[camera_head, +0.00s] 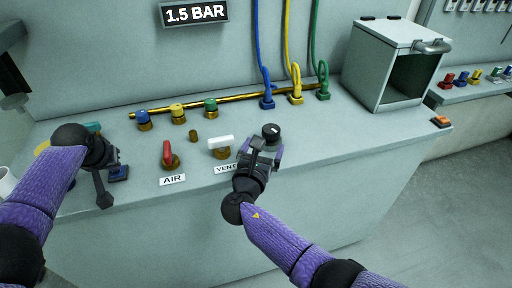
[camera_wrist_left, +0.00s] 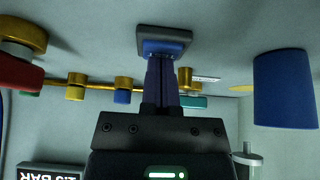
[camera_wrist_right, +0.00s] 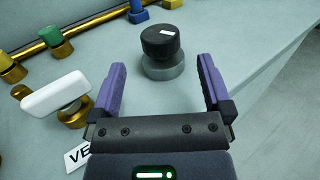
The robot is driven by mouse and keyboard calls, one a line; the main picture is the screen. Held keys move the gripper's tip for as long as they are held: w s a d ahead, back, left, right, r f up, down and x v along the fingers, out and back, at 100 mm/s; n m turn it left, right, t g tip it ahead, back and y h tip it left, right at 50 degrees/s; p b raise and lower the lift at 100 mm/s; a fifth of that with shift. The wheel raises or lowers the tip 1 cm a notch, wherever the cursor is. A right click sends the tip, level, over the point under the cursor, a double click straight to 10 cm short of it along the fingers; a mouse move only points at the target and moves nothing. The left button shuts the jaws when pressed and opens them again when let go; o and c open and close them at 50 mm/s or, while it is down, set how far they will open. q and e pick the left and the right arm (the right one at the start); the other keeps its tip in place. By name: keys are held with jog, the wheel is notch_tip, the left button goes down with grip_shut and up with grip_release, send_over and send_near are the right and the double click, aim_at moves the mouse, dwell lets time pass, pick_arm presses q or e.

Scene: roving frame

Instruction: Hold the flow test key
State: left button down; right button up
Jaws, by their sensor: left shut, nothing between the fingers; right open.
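The flow test key is not labelled in view; a blue key on a dark square base (camera_head: 118,173) sits on the bench at the left. It shows closer in the left wrist view (camera_wrist_left: 165,46). My left gripper (camera_head: 113,165) is shut and empty, its fingertips at the blue key and seemingly touching it. A black round knob with a white mark (camera_head: 271,131) stands on a grey base, seen also in the right wrist view (camera_wrist_right: 160,42). My right gripper (camera_wrist_right: 165,85) is open, its fingers either side of the space just before the knob.
The red AIR lever (camera_head: 168,154) and white VENT lever (camera_head: 221,143) stand between my grippers. A brass pipe (camera_head: 225,103) with coloured hoses runs behind. An open grey box (camera_head: 385,65) stands at the right. A blue cylinder (camera_wrist_left: 285,90) is near my left gripper.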

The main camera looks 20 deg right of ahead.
aim_at(277, 134)
jog(key=d+r+n+t+y, duration=0.1)
jog(key=y, duration=0.1)
jog(key=d+r+n+t+y, duration=0.1)
jog(key=d+n+t+y, duration=0.1)
jog(key=d+r+n+t+y, duration=0.1)
jog(key=d+t+y, duration=0.1)
jog(key=shift+s, duration=0.3)
jog(key=s+d+f+n+g+y, duration=0.25)
jog(key=s+n+y, duration=0.3)
jog(key=y, duration=0.35)
jog(key=shift+n, duration=0.25)
jog(key=x, duration=1.1)
jog(key=shift+w+f, duration=0.25)
jog(key=shift+w, duration=0.15)
